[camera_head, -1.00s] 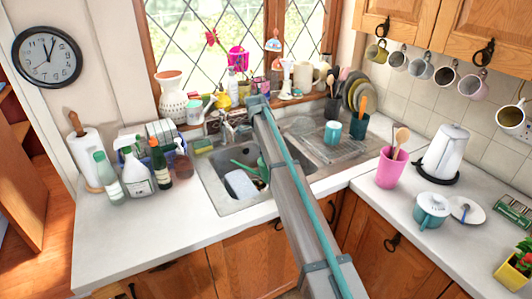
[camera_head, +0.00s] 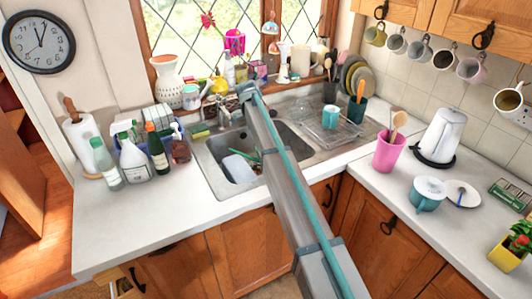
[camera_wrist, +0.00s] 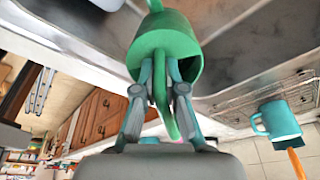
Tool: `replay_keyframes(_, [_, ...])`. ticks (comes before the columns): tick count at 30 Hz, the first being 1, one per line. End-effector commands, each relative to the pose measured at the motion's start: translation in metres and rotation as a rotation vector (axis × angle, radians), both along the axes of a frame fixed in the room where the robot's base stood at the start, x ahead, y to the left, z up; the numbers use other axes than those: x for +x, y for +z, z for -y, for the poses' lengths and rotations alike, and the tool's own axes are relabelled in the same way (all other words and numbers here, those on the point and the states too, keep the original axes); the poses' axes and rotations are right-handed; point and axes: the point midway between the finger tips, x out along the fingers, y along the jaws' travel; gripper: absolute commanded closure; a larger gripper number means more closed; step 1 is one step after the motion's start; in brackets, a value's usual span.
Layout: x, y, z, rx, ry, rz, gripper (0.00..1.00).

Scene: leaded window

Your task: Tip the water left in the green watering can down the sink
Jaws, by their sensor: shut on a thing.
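In the head view only a small green piece of the can (camera_head: 257,153) shows beside my arm, over the sink (camera_head: 211,163). My arm hides the rest of it and the gripper there. I cannot see any water in the can or how far it is tilted.
A white tub (camera_head: 240,168) lies in the sink. A teal mug (camera_head: 330,117) stands on the drainer to the right. Bottles (camera_head: 133,160) stand left of the sink, and a crowded windowsill is behind. The front left worktop (camera_head: 125,225) is clear.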

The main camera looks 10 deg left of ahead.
Motion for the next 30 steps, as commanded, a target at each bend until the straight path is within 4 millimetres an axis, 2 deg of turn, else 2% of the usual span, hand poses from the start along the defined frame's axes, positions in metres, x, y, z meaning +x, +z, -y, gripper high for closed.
replay_keyframes(18, [-0.001, 0.021, -0.008, -0.14, 0.0, 0.026, 1.0])
replay_keyframes(30, [-0.001, 0.022, -0.009, -0.155, -0.001, 0.029, 1.0])
